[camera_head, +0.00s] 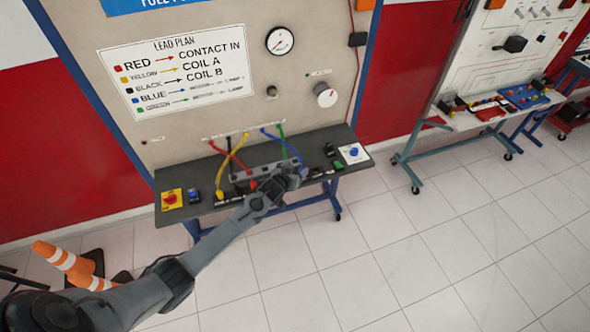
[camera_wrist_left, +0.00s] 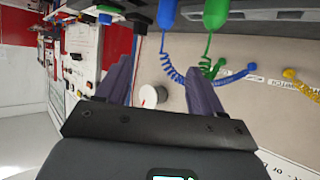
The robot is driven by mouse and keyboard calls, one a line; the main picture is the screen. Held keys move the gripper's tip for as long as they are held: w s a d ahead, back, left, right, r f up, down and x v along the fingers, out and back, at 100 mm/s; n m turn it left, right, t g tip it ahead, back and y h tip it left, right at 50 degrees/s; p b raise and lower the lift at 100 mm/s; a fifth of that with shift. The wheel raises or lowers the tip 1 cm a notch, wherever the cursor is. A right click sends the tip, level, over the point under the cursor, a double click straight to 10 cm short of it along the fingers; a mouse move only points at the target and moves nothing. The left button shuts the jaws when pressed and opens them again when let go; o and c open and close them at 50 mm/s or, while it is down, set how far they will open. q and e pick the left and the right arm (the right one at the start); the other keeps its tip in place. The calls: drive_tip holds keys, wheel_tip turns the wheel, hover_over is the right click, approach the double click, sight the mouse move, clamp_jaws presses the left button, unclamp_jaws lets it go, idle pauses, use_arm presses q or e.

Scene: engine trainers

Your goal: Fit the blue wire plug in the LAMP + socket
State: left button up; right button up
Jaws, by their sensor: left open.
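The blue wire (camera_head: 290,146) runs from the upright panel down to the bench in the head view. Its blue plug (camera_wrist_left: 167,12) is at the top of the wrist view, beside a green plug (camera_wrist_left: 215,14). My left gripper (camera_head: 288,174) is at the front of the grey socket block (camera_head: 240,176), partly covering it. In the wrist view the left gripper's (camera_wrist_left: 158,72) purple fingers are spread apart with nothing between them, and the blue plug lies beyond the tips. The LAMP + socket cannot be made out. My right gripper is out of view.
Red, yellow (camera_head: 223,170), black and green wires hang close by, some crossing. The lead plan (camera_head: 180,70) is on the panel. A red knob (camera_head: 170,198) and a blue knob (camera_head: 354,152) sit at the bench ends. Traffic cones (camera_head: 62,256) stand at lower left.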

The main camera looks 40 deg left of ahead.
use_arm(q)
drive_tip(key=shift+s, duration=0.1)
drive_tip(key=v, duration=1)
drive_tip(key=shift+s+r, duration=0.2)
drive_tip(key=shift+s, duration=0.1)
drive_tip(key=s+d+r+g+h+p, duration=0.2)
drive_tip(key=s+d+g+p, duration=0.1)
drive_tip(key=s+d+p, duration=0.9)
drive_tip(key=s+d+r+m+g, duration=0.2)
drive_tip(key=s+r, duration=0.3)
drive_tip(key=s, duration=0.3)
drive_tip(key=s+d+r+m+g+h, duration=0.1)
drive_tip(key=s+d+r+m+g, duration=0.1)
drive_tip(key=s+d+r, duration=0.3)
drive_tip(key=s+r+g, duration=0.1)
drive_tip(key=s, duration=0.2)
drive_tip(key=shift+s+m+g+h, duration=0.3)
drive_tip(key=shift+s+m+g, duration=0.05)
drive_tip(key=shift+m+g, duration=0.05)
